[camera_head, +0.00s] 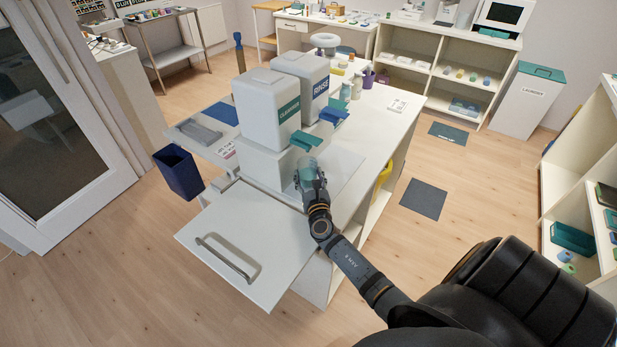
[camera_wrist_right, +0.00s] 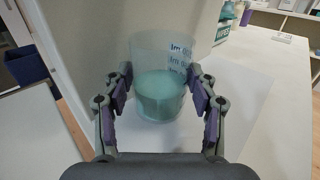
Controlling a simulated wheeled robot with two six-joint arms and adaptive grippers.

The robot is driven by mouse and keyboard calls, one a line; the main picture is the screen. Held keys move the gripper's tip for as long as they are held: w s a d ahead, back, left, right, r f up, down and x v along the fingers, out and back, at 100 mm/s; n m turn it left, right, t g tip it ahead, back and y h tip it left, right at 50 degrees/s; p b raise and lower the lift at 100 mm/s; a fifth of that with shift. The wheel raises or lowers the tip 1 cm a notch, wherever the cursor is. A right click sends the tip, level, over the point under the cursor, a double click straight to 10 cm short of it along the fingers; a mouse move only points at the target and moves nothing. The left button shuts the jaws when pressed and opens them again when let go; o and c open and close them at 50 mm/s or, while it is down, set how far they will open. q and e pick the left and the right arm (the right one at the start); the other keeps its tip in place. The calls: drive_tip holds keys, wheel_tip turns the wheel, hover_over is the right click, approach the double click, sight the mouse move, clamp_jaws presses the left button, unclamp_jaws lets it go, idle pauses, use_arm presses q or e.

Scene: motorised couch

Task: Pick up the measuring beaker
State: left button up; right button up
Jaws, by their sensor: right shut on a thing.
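The measuring beaker (camera_head: 306,167) is a clear cup with blue markings and teal liquid in its lower part. It stands upright in front of the dispensers at the near end of the white counter (camera_head: 372,120). In the right wrist view the beaker (camera_wrist_right: 158,62) is between the purple-padded fingers of my right gripper (camera_wrist_right: 162,103). My right gripper (camera_head: 311,182) is shut on the beaker from the near side in the head view. I cannot tell whether the beaker's base touches the surface below. My left gripper is not in view.
A white dispenser with a green label (camera_head: 268,108) and one labelled RINSE (camera_head: 303,82) stand just behind the beaker, with a green lever (camera_head: 305,141) close above it. A white panel with a handle (camera_head: 245,243) juts out at the near left. A blue bin (camera_head: 179,172) is further left.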

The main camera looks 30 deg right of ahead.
wheel_tip(320, 180, up, 3)
drive_tip(key=shift+f+p, duration=0.1)
drive_tip(key=shift+p, duration=0.45)
drive_tip(key=b+v, duration=0.1)
drive_tip(key=v, duration=0.4)
drive_tip(key=b+v, duration=0.2)
drive_tip(key=v, duration=0.4)
drive_tip(key=b+v, duration=0.1)
drive_tip(key=v, duration=0.5)
drive_tip(key=shift+s+a+f+b, duration=0.1)
drive_tip(key=shift+s+f+b, duration=0.05)
drive_tip(key=shift+f+b, duration=0.2)
drive_tip(key=shift+s+a+r, duration=0.15)
drive_tip(key=shift+s+r, duration=0.05)
drive_tip(key=shift+s, duration=0.15)
drive_tip(key=shift+r, duration=0.1)
